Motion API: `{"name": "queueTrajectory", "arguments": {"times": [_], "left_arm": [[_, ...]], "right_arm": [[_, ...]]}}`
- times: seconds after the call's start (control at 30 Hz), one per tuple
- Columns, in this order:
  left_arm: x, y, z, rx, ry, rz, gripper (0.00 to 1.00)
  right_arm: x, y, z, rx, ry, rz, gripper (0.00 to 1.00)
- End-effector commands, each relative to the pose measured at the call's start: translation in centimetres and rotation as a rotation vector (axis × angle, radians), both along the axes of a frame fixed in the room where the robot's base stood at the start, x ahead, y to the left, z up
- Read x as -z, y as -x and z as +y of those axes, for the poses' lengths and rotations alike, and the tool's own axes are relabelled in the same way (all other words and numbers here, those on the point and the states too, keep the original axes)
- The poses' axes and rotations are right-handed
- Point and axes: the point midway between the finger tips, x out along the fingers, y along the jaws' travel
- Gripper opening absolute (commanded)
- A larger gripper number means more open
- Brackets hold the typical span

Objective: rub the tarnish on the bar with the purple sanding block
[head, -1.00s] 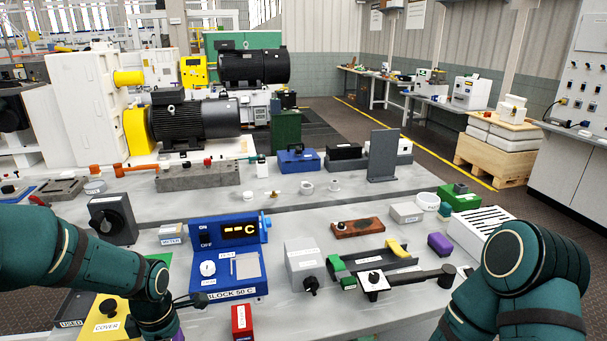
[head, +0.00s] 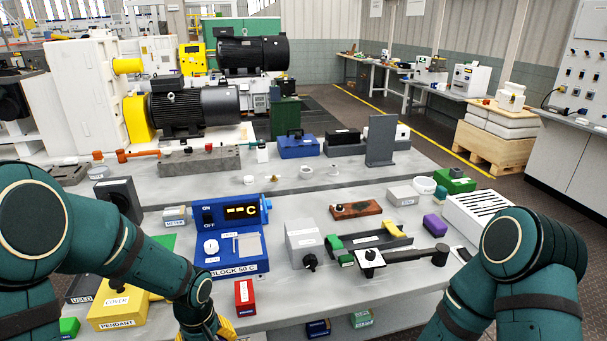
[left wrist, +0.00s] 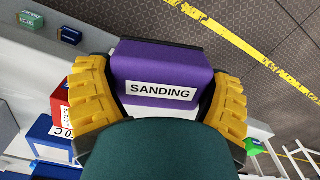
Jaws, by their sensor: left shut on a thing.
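My left gripper (left wrist: 160,100) is shut on the purple sanding block (left wrist: 165,70), with a yellow padded finger on each side. The block's white SANDING label faces the wrist camera. In the head view only part of this gripper's yellow fingers (head: 226,328) shows at the bottom edge, just below the red block; the held block is hidden there. A reddish-brown bar (head: 370,208) with a dark spot and a label lies mid-table, apart from the gripper. I cannot tell whether the spot is tarnish. My right arm is at lower right; its gripper is out of view.
A blue BLOCK 50 C unit (head: 230,245), red block (head: 244,297) and yellow pendant box (head: 118,305) stand near the left gripper. A grey box (head: 303,240) and black-handled fixture (head: 400,255) lie before the bar. Another purple block (head: 434,223) sits right.

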Motion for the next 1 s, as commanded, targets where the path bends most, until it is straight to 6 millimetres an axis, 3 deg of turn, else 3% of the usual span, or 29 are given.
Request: {"name": "queueTrajectory", "arguments": {"times": [0.1, 0.33, 0.77, 0.87, 1.0], "left_arm": [[0.8, 0.2, -1.3, 0.226, 0.003, 0.004, 0.43], [1.6, 0.4, -2.6, 0.498, 0.009, 0.003, 0.43], [1.9, 0.4, -2.9, 0.551, 0.010, 0.004, 0.43], [3.0, 0.6, -3.0, 0.551, 0.014, 0.009, 0.43], [6.9, 1.4, -3.3, 0.551, 0.023, 0.016, 0.43]], "right_arm": [[0.0, 0.0, 0.0, 0.000, 0.000, 0.000, 0.47], [0.0, 0.0, 0.0, 0.000, 0.000, 0.000, 0.47], [0.0, 0.0, 0.0, 0.000, 0.000, 0.000, 0.47], [0.0, 0.0, 0.0, 0.000, 0.000, 0.000, 0.47], [0.0, 0.0, 0.0, 0.000, 0.000, 0.000, 0.47]]}}
